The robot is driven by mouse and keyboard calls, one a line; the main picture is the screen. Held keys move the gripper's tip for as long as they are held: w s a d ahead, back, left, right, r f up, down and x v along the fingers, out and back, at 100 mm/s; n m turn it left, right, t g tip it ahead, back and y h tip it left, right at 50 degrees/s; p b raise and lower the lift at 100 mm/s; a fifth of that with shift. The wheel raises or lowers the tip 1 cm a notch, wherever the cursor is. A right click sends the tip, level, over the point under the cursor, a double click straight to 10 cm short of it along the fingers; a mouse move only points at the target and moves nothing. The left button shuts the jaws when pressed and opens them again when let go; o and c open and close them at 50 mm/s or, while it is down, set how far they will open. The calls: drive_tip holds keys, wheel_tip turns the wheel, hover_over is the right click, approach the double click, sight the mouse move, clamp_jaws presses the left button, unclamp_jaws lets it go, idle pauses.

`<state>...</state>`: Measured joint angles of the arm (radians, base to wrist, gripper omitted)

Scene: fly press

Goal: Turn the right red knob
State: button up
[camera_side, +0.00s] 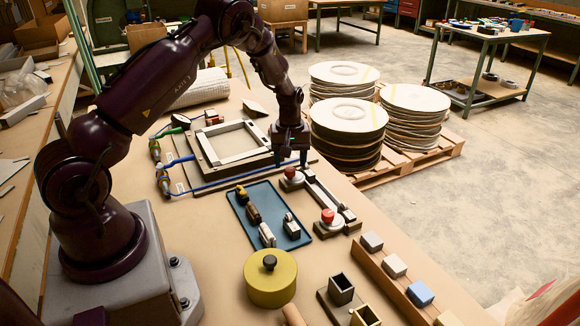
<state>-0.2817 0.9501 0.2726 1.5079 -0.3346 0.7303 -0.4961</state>
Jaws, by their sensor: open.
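Two red knobs sit on a dark fixture with a long bar (320,194) along the right part of the table. One red knob (290,173) is at the far end and stands left in the picture. The other red knob (328,215) is at the near end, lower and to the right. My gripper (292,161) points down with its fingers apart, at the far knob. The fingertips are at or just above that knob; I cannot tell whether they touch it. Nothing shows held between them. The near knob is uncovered.
A blue tray (242,221) with several small parts lies left of the fixture. A yellow lidded pot (271,282) stands nearer. A wooden rail (385,268) with several blocks is at the near right. A square frame (232,146) and blue cable (215,187) lie behind left.

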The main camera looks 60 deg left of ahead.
sight(288, 170)
wheel_tip(288, 170, up, 10)
drive_tip(key=shift+r, duration=0.2)
idle(0.3)
drive_tip(key=s+d+r+m+t, duration=0.2)
drive_tip(key=s+d+r+m, duration=0.4)
drive_tip(key=s+d+r, duration=0.3)
drive_tip(key=s+d+r+m+t, duration=0.3)
drive_tip(key=s+d+r+m, duration=0.4)
drive_tip(key=s+d, duration=0.5)
wheel_tip(288, 170, up, 2)
drive_tip(key=shift+s+d+m+t, duration=0.15)
drive_tip(key=shift+s+m+t, duration=0.15)
drive_tip(key=shift+s, duration=0.45)
